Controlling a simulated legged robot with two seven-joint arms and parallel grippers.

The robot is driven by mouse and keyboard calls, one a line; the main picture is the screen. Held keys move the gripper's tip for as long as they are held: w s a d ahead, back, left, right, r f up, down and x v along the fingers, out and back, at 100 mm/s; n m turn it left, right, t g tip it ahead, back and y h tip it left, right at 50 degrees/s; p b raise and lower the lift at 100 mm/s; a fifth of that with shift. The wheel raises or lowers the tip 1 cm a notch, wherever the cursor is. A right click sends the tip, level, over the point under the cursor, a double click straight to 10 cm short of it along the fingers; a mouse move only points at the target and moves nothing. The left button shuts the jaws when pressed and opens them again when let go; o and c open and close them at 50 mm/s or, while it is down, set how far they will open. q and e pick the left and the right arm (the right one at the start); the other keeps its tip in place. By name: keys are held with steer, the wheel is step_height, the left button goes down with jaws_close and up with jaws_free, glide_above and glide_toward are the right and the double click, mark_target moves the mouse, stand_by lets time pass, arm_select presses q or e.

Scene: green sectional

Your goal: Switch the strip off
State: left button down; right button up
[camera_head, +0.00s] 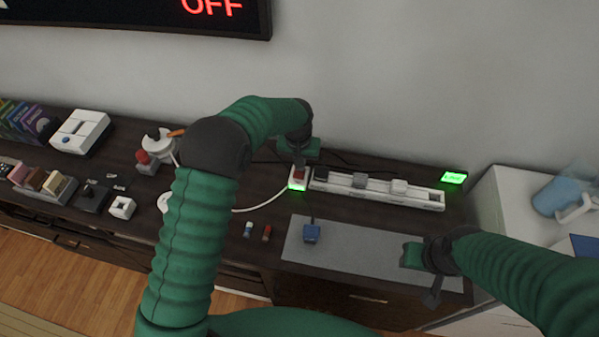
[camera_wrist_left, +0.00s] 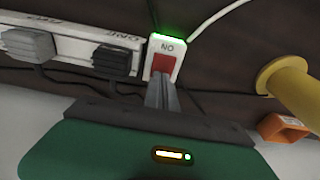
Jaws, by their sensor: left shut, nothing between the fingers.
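The white power strip (camera_head: 420,198) lies along the back of the dark table, with several plugs in it. At its left end is a switch block with a red rocker (camera_wrist_left: 164,65), a mark that looks like "ON" upside down, and a glowing green edge. My left gripper (camera_head: 299,170) is shut and empty, pointing down at this end. In the left wrist view its fingertips (camera_wrist_left: 160,88) are right at the red rocker's near edge; I cannot tell whether they touch. My right gripper (camera_head: 432,292) hangs over the grey mat's right side; its jaw opening is unclear.
A small green-lit display (camera_head: 454,177) stands at the strip's right end. A wall screen (camera_head: 130,12) shows red "OFF". Various small items fill the table's left.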

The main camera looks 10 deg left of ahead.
arm_select(q)
step_height(320, 180, up, 7)
steer(key=p, duration=0.6)
steer(key=shift+f, duration=0.1)
steer(key=shift+s, duration=0.1)
steer(key=s+a+r, duration=0.2)
steer(key=s, duration=0.6)
steer(key=s+a+r, duration=0.2)
steer(key=s, duration=0.7)
steer(key=s+a+r, duration=0.1)
steer(key=s+a, duration=0.2)
steer(key=s, duration=0.6)
steer(key=shift+r+t, duration=0.4)
steer(key=shift+s+a, duration=0.1)
steer(key=shift+s, duration=0.1)
